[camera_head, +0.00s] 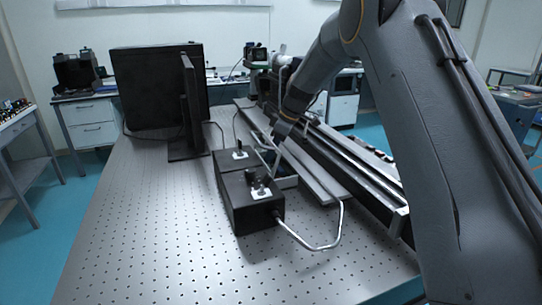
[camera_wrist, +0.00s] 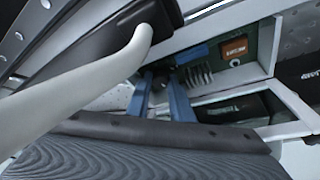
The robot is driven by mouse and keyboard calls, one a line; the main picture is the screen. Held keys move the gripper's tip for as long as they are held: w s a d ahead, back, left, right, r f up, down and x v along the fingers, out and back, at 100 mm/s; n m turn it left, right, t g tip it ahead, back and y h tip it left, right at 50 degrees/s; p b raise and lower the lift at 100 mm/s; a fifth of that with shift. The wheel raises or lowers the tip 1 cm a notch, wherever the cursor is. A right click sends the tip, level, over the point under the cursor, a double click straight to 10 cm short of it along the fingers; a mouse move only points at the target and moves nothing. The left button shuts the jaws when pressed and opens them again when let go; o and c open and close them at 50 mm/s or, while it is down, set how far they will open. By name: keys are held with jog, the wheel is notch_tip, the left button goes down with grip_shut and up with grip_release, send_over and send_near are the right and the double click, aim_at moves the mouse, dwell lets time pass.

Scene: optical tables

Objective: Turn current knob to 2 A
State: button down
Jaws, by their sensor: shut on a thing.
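In the wrist view, the power supply's panel (camera_wrist: 262,48) carries an orange-framed display and a small blue block. A dark round knob (camera_wrist: 170,84) sits at the lower left of this panel, partly hidden. My gripper (camera_wrist: 162,84) has its two blue-grey fingers at the knob, one on either side, and is shut on it. I cannot read the knob's setting or which label belongs to it. In the head view my gripper (camera_head: 270,155) reaches down behind two black boxes, and its fingertips are mostly hidden.
Two black boxes (camera_head: 245,205) with small switches stand on the perforated table (camera_head: 150,235). A pale bent cable (camera_head: 325,247) loops from the front box, and a thick pale cable (camera_wrist: 80,100) crosses the wrist view. A monitor (camera_head: 160,90) stands behind left. A long rail (camera_head: 345,165) lies right.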

jog(key=shift+r+m+t, duration=0.1)
jog(key=shift+m+t, duration=0.4)
jog(key=shift+m, duration=0.7)
jog(key=c, duration=1.8)
grip_release()
jog(key=shift+c, duration=0.2)
jog(key=b+v, duration=0.1)
jog(key=v, duration=0.6)
jog(key=shift+r, duration=0.4)
jog(key=shift+s, duration=0.1)
